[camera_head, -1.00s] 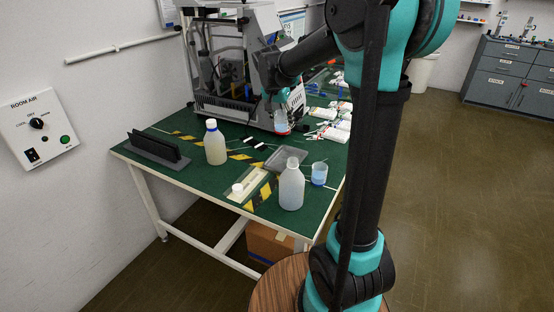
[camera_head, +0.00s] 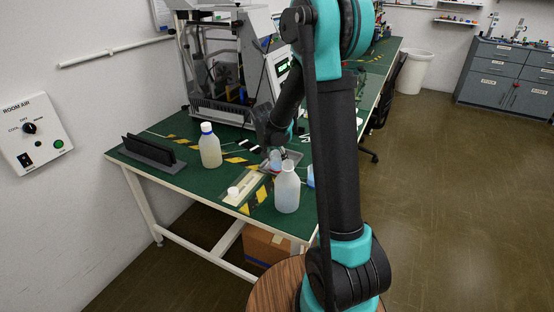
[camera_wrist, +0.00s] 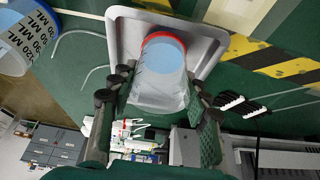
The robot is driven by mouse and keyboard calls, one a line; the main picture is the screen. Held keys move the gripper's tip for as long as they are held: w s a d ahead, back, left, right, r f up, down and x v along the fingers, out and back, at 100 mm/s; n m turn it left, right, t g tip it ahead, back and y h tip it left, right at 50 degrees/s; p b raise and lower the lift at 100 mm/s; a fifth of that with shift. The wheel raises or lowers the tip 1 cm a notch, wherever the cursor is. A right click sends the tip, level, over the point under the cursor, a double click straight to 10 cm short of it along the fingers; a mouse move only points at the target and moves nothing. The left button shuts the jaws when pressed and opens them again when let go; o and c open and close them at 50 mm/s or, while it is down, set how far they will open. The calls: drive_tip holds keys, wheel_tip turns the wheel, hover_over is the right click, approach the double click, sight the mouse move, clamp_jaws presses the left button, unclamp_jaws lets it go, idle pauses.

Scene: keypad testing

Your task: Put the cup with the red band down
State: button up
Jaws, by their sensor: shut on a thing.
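The cup with the red band (camera_wrist: 162,52), clear with blue liquid, is between the fingers of my gripper (camera_wrist: 158,92) in the wrist view. In the head view the cup (camera_head: 275,160) shows below my gripper (camera_head: 276,148), near the far side of a white bottle. My gripper is shut on the cup's sides. The cup is over a grey tray (camera_wrist: 122,35); the tray (camera_head: 295,156) is partly hidden in the head view. I cannot tell whether the cup's base touches it.
Another measuring cup (camera_wrist: 18,45) with ML marks is beside the tray; it (camera_head: 310,177) is partly behind my arm in the head view. A white bottle (camera_head: 287,190) stands close in front, another bottle (camera_head: 210,148) further left. The analyzer machine (camera_head: 222,75) stands behind.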

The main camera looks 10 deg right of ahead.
drive_tip(key=shift+f, duration=0.15)
drive_tip(key=o, duration=0.9)
drive_tip(key=shift+f, duration=0.1)
drive_tip(key=shift+o, duration=0.2)
drive_tip(key=v, duration=1.2)
drive_tip(key=shift+r, duration=0.2)
drive_tip(key=shift+w, duration=0.1)
